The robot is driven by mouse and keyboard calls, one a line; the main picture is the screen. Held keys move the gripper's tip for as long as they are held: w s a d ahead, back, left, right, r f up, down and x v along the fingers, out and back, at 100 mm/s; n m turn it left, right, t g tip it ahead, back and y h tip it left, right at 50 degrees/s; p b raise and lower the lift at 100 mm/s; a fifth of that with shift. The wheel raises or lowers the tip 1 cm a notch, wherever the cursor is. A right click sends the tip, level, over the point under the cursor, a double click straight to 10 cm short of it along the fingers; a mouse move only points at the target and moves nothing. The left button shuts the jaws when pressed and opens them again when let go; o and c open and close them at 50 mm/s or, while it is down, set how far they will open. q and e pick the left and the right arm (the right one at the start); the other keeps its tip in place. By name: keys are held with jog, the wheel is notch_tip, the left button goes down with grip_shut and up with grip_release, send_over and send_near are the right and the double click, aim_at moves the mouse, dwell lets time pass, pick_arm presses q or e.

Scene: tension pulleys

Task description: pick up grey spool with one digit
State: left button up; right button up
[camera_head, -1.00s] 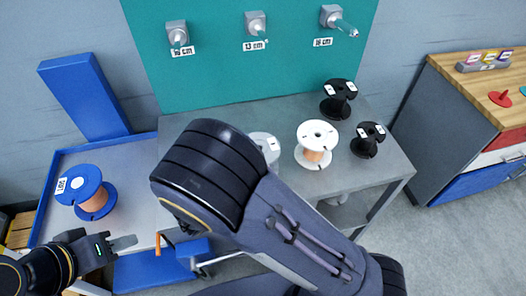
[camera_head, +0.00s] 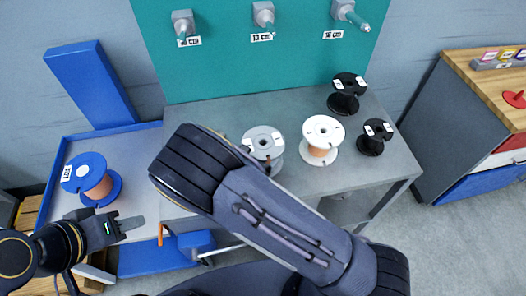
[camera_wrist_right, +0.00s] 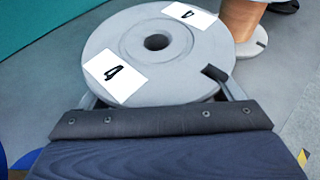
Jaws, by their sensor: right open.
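The grey spool (camera_head: 263,143) stands on the grey table, left of the white spool. My right arm partly covers its lower side. In the right wrist view the grey spool (camera_wrist_right: 150,45) shows its round top flange with a centre hole and two white labels, each with the single digit 4. My right gripper (camera_wrist_right: 152,90) is open, its fingers at the left and right of the spool's near rim; contact cannot be told. My arm hides it in the head view. My left gripper (camera_head: 130,225) is low at the left, below the blue spool, empty as far as visible.
A white spool (camera_head: 322,131) with copper wire and two black spools (camera_head: 346,86) (camera_head: 374,130) share the table (camera_head: 220,112). A blue spool (camera_head: 92,178) sits in the blue-edged tray at left. Pegs with labels (camera_head: 262,37) stick out of the teal board behind.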

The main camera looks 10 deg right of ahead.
jog(key=shift+c, duration=0.3)
jog(key=c, duration=1.2)
jog(key=shift+c, duration=1)
jog(key=shift+r, duration=0.15)
